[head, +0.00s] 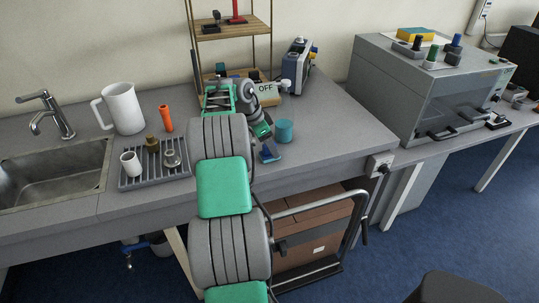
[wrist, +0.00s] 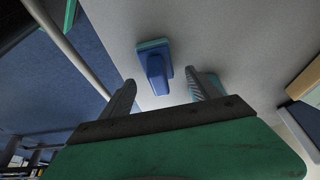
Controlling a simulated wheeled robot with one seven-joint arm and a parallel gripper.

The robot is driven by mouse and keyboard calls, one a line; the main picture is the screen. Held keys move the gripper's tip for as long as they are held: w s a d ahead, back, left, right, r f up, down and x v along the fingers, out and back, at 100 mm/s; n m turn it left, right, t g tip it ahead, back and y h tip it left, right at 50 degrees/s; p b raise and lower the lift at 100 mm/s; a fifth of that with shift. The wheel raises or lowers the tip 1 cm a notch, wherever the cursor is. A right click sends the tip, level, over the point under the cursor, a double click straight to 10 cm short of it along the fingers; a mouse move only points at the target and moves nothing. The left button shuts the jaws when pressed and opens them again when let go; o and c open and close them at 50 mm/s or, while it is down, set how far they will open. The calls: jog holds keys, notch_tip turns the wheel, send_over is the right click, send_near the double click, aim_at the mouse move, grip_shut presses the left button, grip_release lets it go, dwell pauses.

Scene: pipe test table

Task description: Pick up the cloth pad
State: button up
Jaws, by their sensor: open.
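The cloth pad appears to be the small blue piece with a teal base (head: 269,154) on the grey worktop, near the front edge below my arm. In the wrist view the pad (wrist: 155,66) shows its blue raised grip and flat teal base. My gripper (wrist: 162,80) is open and empty. Its two fingers lie to the left and right of the pad in that view, with the pad beyond the tips and apparently not touched. In the head view my gripper (head: 262,131) is just above and behind the pad, its fingers hard to make out.
A teal cup (head: 284,131) stands close behind and right of the pad. A ribbed tray (head: 155,176) with small items, an orange cylinder (head: 166,118) and a white jug (head: 123,109) are to the left. A wooden shelf (head: 230,29) stands behind.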

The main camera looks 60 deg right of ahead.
jog(key=x, duration=0.3)
jog(key=c, duration=1.4)
jog(key=shift+r, duration=0.5)
jog(key=r, duration=0.2)
jog(key=shift+a+r, duration=0.25)
jog(key=shift+r, duration=0.1)
jog(key=s+a+r+b, duration=0.1)
jog(key=s+a+r, duration=0.1)
jog(key=a+r, duration=0.1)
jog(key=s+a+r+b, duration=0.1)
jog(key=s+a+r, duration=0.1)
jog(key=a, duration=0.3)
jog(key=s+a+r+b, duration=0.1)
jog(key=s+a+r, duration=0.1)
jog(key=a+r, duration=0.2)
jog(key=shift+s+a+r, duration=0.1)
jog(key=shift+r, duration=0.05)
